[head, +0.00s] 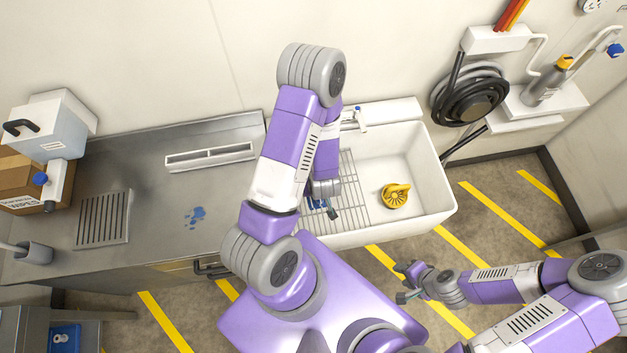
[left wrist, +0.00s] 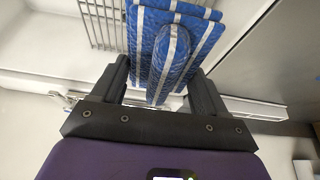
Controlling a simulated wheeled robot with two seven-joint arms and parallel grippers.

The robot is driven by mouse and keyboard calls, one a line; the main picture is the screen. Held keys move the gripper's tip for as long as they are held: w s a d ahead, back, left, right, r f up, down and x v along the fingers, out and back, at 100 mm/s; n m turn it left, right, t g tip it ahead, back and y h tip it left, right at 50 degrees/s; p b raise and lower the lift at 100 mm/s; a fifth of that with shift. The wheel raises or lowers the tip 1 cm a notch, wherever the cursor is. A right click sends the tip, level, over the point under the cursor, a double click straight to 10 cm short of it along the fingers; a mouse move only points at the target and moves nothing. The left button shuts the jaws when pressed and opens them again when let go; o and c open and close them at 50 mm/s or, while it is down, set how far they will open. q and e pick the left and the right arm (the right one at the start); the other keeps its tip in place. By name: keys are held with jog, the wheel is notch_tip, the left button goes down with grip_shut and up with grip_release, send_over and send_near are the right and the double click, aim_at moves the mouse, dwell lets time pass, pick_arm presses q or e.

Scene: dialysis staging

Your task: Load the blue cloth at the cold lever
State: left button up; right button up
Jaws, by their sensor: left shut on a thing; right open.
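The blue cloth with white stripes (left wrist: 172,50) is between the fingers of my left gripper (left wrist: 160,88) in the left wrist view, gripped and folded. In the head view my left gripper (head: 328,208) is over the left part of the white sink (head: 436,190), above the wire rack (head: 352,212). Only a bit of the blue cloth (head: 317,203) shows there. My right gripper (head: 403,284) is open and empty, in front of the sink over the floor. A tap (head: 354,117) stands at the sink's back edge, partly behind my left arm; I cannot tell which lever is cold.
A yellow round object (head: 396,196) lies in the sink. The steel counter (head: 140,165) at left has a blue wet patch (head: 195,216), a drain grate (head: 103,218) and a grey cup (head: 36,254). A black hose reel (head: 470,96) hangs right of the sink.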

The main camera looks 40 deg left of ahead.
pick_arm(q)
jog(key=shift+w+a+f+b, duration=0.2)
jog(key=shift+w+b, duration=0.4)
jog(key=shift+b, duration=0.65)
jog(key=b, duration=0.1)
jog(key=w+b, duration=0.1)
jog(key=b, duration=0.1)
jog(key=shift+d+f, duration=0.2)
jog(key=shift+w+r, duration=0.15)
jog(key=shift+w, duration=0.15)
jog(key=w+a+f+p, duration=0.1)
jog(key=w+p, duration=0.3)
jog(key=w, duration=0.4)
jog(key=shift+f, duration=0.35)
jog(key=shift+w, duration=0.15)
